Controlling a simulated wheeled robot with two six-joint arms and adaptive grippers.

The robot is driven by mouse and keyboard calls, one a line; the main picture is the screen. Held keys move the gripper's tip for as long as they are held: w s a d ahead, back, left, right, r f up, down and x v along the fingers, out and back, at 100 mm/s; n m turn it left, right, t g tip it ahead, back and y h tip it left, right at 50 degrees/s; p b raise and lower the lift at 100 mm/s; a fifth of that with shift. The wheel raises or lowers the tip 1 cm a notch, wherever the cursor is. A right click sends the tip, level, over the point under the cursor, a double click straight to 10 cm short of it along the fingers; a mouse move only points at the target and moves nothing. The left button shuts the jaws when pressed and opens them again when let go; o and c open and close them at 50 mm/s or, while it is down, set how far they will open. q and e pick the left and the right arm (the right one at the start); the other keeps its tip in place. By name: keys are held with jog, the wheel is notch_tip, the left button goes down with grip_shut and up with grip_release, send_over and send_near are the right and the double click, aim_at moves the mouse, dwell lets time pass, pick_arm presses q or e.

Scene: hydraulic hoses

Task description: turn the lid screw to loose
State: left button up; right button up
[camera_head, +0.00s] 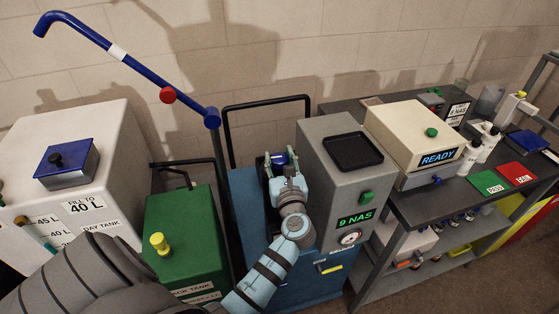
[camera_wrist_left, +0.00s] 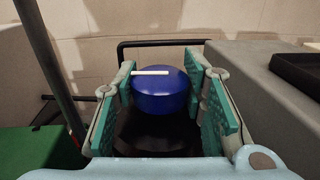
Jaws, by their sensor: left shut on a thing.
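The lid screw looks like a round blue knob (camera_wrist_left: 165,98) with a white line on its top, sitting on a dark round base. My left gripper (camera_wrist_left: 160,90) is shut on it, with one teal finger pad on each side. The white line points toward the left finger. In the head view the knob (camera_head: 279,158) shows small, between the fingers of my left gripper (camera_head: 280,163), beside the grey unit (camera_head: 325,180). My right gripper is not in view.
The grey unit reads 9 NAS and has a black tray (camera_head: 353,151) on top, close right of my left gripper. A black handle frame (camera_head: 265,101) rises behind. A green tank (camera_head: 185,245) stands at the left. The bench (camera_head: 400,240) at the right holds a READY box.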

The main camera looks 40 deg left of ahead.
aim_at(280, 157)
pick_arm(q)
jog(key=n+g+y+b, duration=0.2)
jog(key=n+g+y, duration=0.1)
jog(key=g, duration=0.1)
jog(key=shift+f+n+g, duration=0.1)
jog(key=shift+n+g, duration=0.2)
jog(key=shift+g, duration=0.1)
jog(key=shift+n+g+y+b, duration=0.7)
jog(key=shift+n+g+b, duration=1.05)
jog(key=shift+g, duration=0.95)
jog(key=o, duration=1.2)
notch_tip(280, 157, up, 10)
jog(key=shift+r, duration=0.15)
